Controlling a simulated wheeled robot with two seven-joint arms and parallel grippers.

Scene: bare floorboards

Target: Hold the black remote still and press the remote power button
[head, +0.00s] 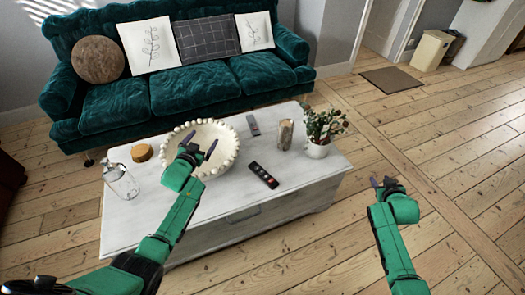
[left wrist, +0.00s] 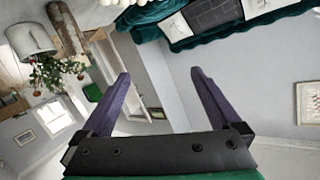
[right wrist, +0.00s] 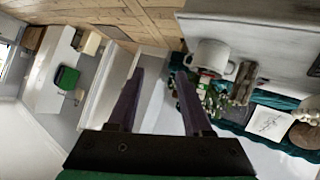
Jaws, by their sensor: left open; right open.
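The black remote (head: 264,175) lies flat on the white coffee table (head: 225,205), near its front edge, with light and red buttons on its top. A dark object at the right edge of the right wrist view may be part of it. My left gripper (head: 202,146) is open and empty above the beaded bowl, left of the black remote and apart from it. My right gripper (head: 386,182) is open and empty over the floor, to the right of the table. Both pairs of fingers show spread in the left wrist view (left wrist: 155,85) and right wrist view (right wrist: 158,90).
A cream beaded bowl (head: 230,150), a grey remote (head: 253,125), a wooden pillar (head: 285,134), a potted plant (head: 318,148), a glass bottle (head: 120,181) and a round yellow-brown object (head: 141,153) share the table. A green sofa (head: 190,85) stands behind.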

